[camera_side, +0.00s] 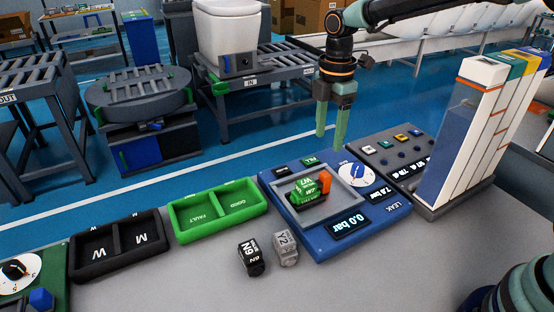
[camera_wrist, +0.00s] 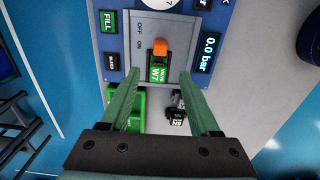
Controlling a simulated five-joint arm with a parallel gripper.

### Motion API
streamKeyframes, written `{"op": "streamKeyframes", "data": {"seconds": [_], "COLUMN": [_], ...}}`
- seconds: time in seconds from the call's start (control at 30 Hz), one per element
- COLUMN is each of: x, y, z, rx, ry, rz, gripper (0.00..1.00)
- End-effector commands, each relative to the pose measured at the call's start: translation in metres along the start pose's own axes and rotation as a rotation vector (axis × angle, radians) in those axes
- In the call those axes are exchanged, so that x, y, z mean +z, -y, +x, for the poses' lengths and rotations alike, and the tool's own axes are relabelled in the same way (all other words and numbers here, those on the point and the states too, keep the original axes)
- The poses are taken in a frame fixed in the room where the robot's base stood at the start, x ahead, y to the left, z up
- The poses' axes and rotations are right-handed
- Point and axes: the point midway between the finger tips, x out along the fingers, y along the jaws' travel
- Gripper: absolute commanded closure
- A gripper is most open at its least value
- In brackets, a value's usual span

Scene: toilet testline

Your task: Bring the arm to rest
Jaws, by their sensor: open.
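My gripper (camera_side: 330,125) hangs above the back edge of the blue leak test panel (camera_side: 317,243), fingers pointing down. In the wrist view my gripper (camera_wrist: 158,80) has its two green fingers apart with nothing between them. A green valve block (camera_side: 309,188) marked W7 sits in the panel's grey recess, apart from the fingers. It also shows in the wrist view (camera_wrist: 157,70). An orange piece (camera_side: 325,178) stands at its right end. The panel display reads 0.0 bar.
A black block (camera_side: 251,258) and a grey block (camera_side: 286,249) stand on the grey bench in front. A green two-compartment tray (camera_side: 219,207) and a black tray (camera_side: 117,243) lie left, both empty. Open air surrounds my gripper.

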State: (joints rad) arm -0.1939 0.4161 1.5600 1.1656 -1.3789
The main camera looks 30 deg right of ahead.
Motion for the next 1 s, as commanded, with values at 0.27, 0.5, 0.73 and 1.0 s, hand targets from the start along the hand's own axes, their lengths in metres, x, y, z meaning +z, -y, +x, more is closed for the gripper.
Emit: {"op": "streamKeyframes", "data": {"seconds": [0.27,0.5,0.73,1.0], "x": [0.010,0.037,0.061,0.081], "y": [0.010,0.050,0.096,0.142], "z": [-0.018,-0.058,-0.078,-0.078], "rx": [0.042,0.161,0.265,0.359], "ry": [-0.010,-0.065,-0.159,-0.306], "rz": [0.123,0.522,0.925,1.349], "gripper": [0.38,0.38,0.38,0.38]}}
